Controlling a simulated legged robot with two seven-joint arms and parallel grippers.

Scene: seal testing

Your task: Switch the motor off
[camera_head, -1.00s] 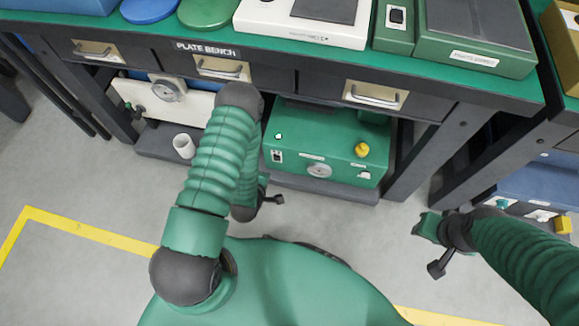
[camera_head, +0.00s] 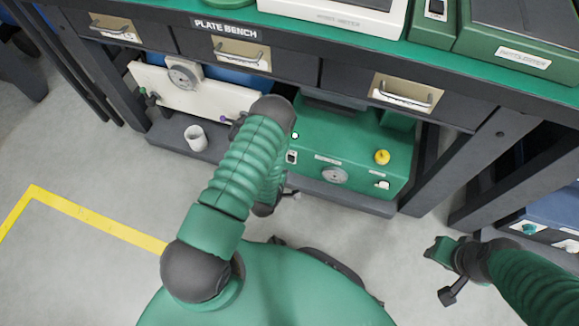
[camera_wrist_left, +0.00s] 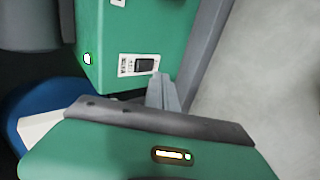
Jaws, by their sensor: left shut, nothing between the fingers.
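A green box unit (camera_head: 345,145) stands on the low shelf under the bench. Its front has a round gauge (camera_head: 334,175), a yellow knob (camera_head: 382,157) on top and a dark rocker switch (camera_head: 292,157) at the left end. The switch also shows in the left wrist view (camera_wrist_left: 145,65), on a white label plate. My left gripper (camera_wrist_left: 162,84) is shut and empty, its fingertips close to the label's edge beside the switch; contact cannot be told. In the head view my left arm hides most of that gripper. My right gripper (camera_head: 440,252) hangs at the right, away from the unit; its jaws are unclear.
A cream unit with a gauge (camera_head: 184,74) and a white cup (camera_head: 195,138) are left of the green unit. Drawers and the bench top (camera_head: 520,88) overhang it. A bench leg (camera_head: 470,150) stands to the right. The floor in front is clear.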

